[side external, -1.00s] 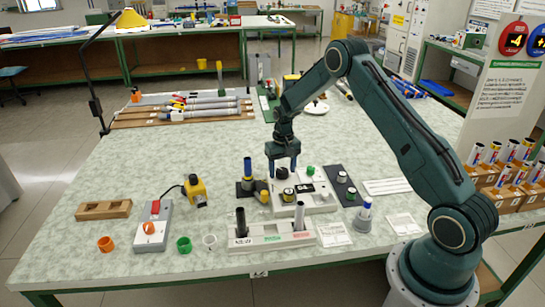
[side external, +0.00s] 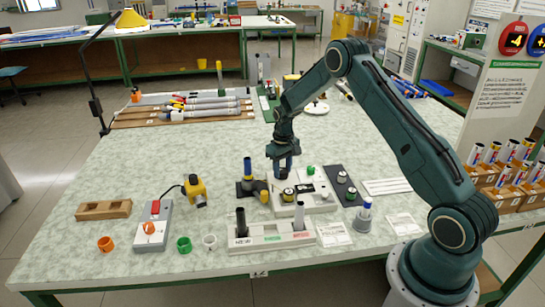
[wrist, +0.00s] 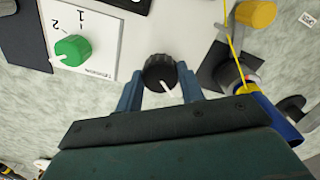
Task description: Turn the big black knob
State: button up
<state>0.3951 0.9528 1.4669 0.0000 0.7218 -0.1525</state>
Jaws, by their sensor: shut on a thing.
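The big black knob (wrist: 160,72) has a white pointer line and sits at the edge of a white panel (wrist: 110,20) in the wrist view. My gripper (wrist: 158,88) is shut on this knob, with one blue finger on each side. In the wrist view the pointer line points down and slightly right, toward my gripper's body. In the side view my gripper (side external: 283,165) points straight down over the back left of the white panel (side external: 318,202), and its fingers hide part of the knob.
A green knob (wrist: 72,50) with printed numbers is on the same panel. A dark plate with knobs (side external: 345,184) is to the right, and a blue-and-black cylinder (side external: 247,170) stands to the left. A tray with upright rods (side external: 270,237) is in front.

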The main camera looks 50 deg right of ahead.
aim_at(283, 170)
jog(key=shift+n, duration=0.4)
jog(key=o, duration=1)
jog(key=shift+r, duration=0.2)
notch_tip(283, 170, up, 14)
jog(key=shift+f, duration=0.25)
